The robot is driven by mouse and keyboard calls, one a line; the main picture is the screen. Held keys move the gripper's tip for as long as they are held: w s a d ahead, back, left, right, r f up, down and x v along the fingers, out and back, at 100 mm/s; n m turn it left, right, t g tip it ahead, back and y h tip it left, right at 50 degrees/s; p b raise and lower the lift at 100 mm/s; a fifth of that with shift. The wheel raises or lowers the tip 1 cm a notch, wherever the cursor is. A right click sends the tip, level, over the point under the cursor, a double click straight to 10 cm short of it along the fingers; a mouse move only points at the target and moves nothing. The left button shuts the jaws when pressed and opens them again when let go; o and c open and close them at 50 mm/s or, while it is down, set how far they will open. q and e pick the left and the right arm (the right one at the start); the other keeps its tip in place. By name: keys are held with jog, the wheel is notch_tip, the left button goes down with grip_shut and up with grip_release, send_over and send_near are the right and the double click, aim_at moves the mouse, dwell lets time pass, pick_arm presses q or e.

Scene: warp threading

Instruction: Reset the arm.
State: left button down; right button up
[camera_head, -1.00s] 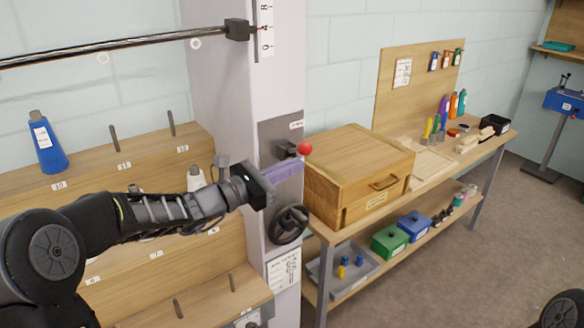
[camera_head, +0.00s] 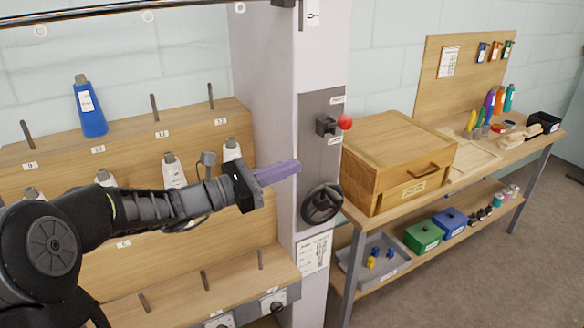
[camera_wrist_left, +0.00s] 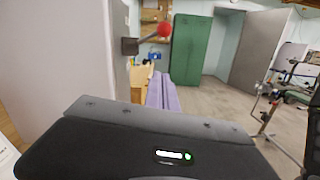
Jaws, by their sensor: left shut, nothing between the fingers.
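My left gripper (camera_head: 290,170) reaches in from the left in the head view, its purple fingers shut and empty. The fingers point right, toward the grey column (camera_head: 262,110), in front of it in the picture. They are below and left of the red-knobbed lever (camera_head: 345,122) and above and left of the black handwheel (camera_head: 322,203). In the left wrist view the shut purple fingers (camera_wrist_left: 161,92) point ahead, with the red knob (camera_wrist_left: 165,29) above them. I cannot tell any contact with the column. My right gripper does not show.
A stepped wooden rack (camera_head: 190,115) holds a blue cone (camera_head: 90,108) and several white cones behind my arm. A bench with a wooden box (camera_head: 395,150) stands right of the column. Open floor (camera_head: 500,265) lies at the lower right.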

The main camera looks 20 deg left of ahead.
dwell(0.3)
pick_arm(q)
jog(key=s+f+m+g+y, duration=0.3)
jog(key=s+f+m, duration=0.1)
jog(key=f, duration=0.9)
jog(key=s+f+m+g+y, duration=0.3)
jog(key=f+m, duration=0.1)
jog(key=f, duration=0.8)
jog(key=s+f+m+g+y, duration=0.3)
jog(key=s+f+m+g, duration=0.1)
jog(key=f, duration=0.9)
jog(key=s+d+f+m+g, duration=0.1)
jog(key=s+d+f+m, duration=0.5)
jog(key=s+d, duration=0.3)
jog(key=s+d+f+m+g, duration=0.2)
jog(key=s+d+f+m, duration=0.4)
jog(key=s+d, duration=0.3)
jog(key=shift+s+f+g+h, duration=0.35)
jog(key=shift+s+f, duration=0.25)
jog(key=shift+f, duration=0.3)
jog(key=shift+a, duration=0.1)
